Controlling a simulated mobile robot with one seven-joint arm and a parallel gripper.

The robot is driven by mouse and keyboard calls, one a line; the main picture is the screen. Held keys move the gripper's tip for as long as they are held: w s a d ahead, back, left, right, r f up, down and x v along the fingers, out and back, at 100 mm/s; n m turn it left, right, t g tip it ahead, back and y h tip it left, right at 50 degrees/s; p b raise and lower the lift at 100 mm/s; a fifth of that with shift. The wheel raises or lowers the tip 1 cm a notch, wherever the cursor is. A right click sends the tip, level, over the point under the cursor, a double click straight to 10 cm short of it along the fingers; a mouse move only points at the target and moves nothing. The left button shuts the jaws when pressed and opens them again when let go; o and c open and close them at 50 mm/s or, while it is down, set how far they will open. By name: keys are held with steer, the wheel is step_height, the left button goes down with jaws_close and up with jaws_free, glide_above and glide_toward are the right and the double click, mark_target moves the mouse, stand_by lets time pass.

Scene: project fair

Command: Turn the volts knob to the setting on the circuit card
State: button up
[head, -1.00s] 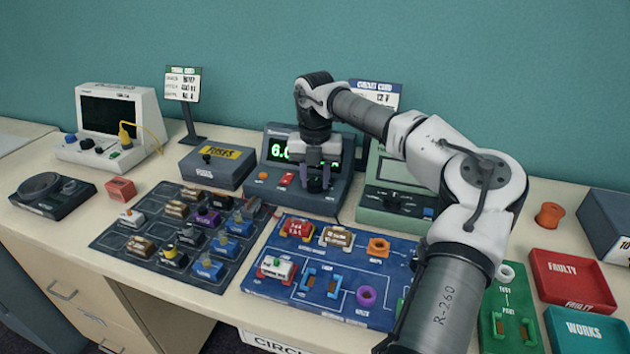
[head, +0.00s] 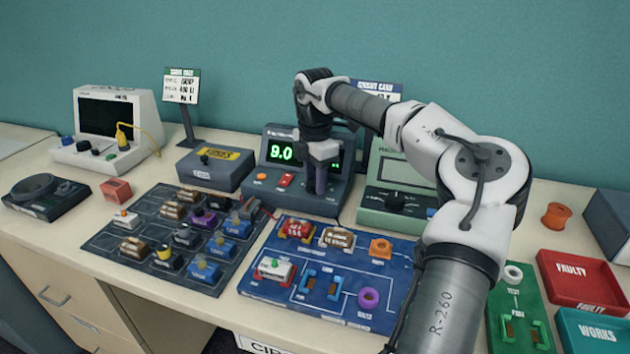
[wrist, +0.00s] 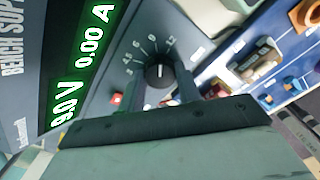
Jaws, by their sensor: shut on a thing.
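The bench supply (head: 262,185) stands at the back middle, and its green display (head: 282,152) reads 9.0 in the head view. In the wrist view the display (wrist: 85,60) shows 9.0 V and 0.00 A. The dark round volts knob (wrist: 159,71) has a white pointer line and a printed scale around it. My gripper (head: 317,190) points down at the supply's front. In the wrist view its fingers (wrist: 160,82) are shut on the knob, one on each side. The circuit card (head: 378,86) stands behind my arm, which hides most of it; its setting is not readable now.
A green meter (head: 375,215) with a dial stands close to the right of the supply. The blue circuit board (head: 250,285) lies in front, and a dark tray of parts (head: 110,240) is at left. The fuses box (head: 207,178) stands left of the supply.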

steer(key=shift+m+b, duration=0.45)
steer(key=shift+m, duration=1.35)
steer(key=o, duration=1)
steer(key=shift+c, duration=0.2)
step_height(320, 180, up, 14)
steer(key=shift+f, duration=0.15)
